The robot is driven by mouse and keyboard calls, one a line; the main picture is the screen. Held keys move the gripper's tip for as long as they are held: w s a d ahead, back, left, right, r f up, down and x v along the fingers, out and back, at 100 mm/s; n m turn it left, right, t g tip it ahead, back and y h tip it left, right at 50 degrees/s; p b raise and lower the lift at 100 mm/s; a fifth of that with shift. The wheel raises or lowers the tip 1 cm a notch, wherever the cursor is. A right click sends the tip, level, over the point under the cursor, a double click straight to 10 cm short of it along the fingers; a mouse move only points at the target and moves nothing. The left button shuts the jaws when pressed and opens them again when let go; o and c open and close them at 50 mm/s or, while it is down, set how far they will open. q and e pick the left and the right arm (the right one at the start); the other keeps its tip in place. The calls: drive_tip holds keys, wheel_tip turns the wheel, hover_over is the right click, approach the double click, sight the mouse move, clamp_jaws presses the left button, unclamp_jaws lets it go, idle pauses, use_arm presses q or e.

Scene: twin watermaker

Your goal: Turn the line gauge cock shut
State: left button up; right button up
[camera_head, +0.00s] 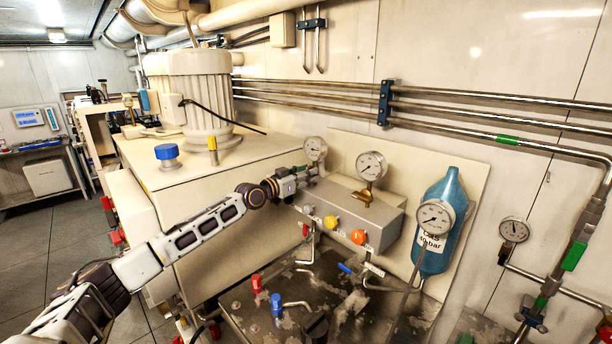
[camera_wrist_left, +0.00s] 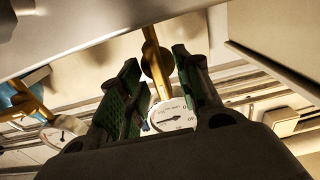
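My left gripper (camera_head: 306,174) is at the far left end of a grey manifold box (camera_head: 350,208), just below a round white gauge (camera_head: 315,148). In the left wrist view its two green-padded fingers (camera_wrist_left: 156,72) are apart, with a brass stem and rounded brass cock body (camera_wrist_left: 155,62) showing between them. Contact cannot be told. The gauge dial (camera_wrist_left: 172,116) shows beyond the fingers. In the head view the gripper hides this gauge's stem. A second gauge (camera_head: 370,166) stands on a brass cock (camera_head: 362,196) to the right. Which cock is the line one is not legible. My right gripper is not in view.
Yellow (camera_head: 331,222) and orange (camera_head: 358,237) knobs are on the box front. A blue bottle (camera_head: 442,205) stands right, behind another gauge (camera_head: 435,217). Pipes (camera_head: 480,110) cross the wall. A cream cabinet (camera_head: 230,170) lies beside my left arm.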

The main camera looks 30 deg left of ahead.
use_arm(q)
clamp_jaws()
